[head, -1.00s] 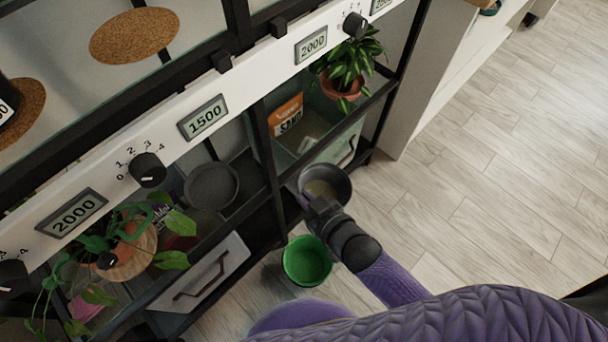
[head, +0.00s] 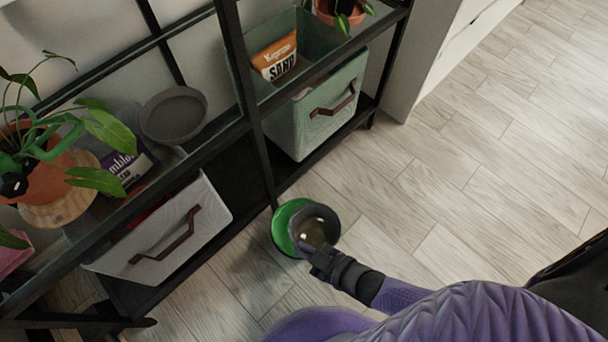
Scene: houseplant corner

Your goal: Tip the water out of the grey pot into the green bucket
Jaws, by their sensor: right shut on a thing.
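The grey pot (head: 330,216) is in the middle of the head view, with brownish, glinting water (head: 311,233) inside. My right gripper (head: 322,260) is shut on its near side. The green bucket (head: 282,229) stands on the floor beside the shelf. The pot is in front of the bucket's right part in the picture and hides it, so the pot overlaps the bucket from above. I cannot tell how high the pot is or whether it is tilted. No stream of water shows. My left gripper is not in view.
A black shelf rack (head: 262,150) stands close behind the bucket. It holds a grey dish (head: 174,115), a potted plant (head: 50,165), a pale bin (head: 165,235) and a green bin (head: 315,115) with a sand bag (head: 275,58). The wooden floor (head: 470,150) to the right is clear.

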